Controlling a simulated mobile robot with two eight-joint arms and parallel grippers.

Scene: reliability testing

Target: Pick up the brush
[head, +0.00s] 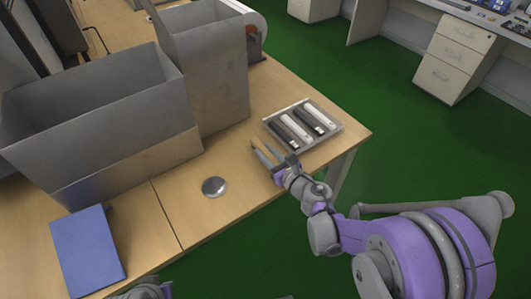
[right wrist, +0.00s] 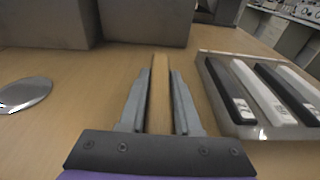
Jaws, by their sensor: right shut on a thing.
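The brush shows in the right wrist view as a thin wooden, light-brown handle (right wrist: 160,88) between the two grey fingers. Its bristles cannot be made out. In the head view only a small piece of the brush (head: 256,144) shows, just beyond the fingertips, over the wooden table. My right gripper (head: 270,158) is shut on the brush at the table's right part, left of the tray. It also shows in the right wrist view (right wrist: 159,95). I cannot tell whether the brush touches the table. Of my left arm only a link shows at the bottom edge; its gripper is out of frame.
A grey tray (head: 336,131) with several black and white devices lies close right of the gripper. A round metal disc (head: 214,187) and a blue book (head: 87,250) lie to the left. Large grey bins (head: 208,85) stand behind. Bare table (head: 195,225) lies in front.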

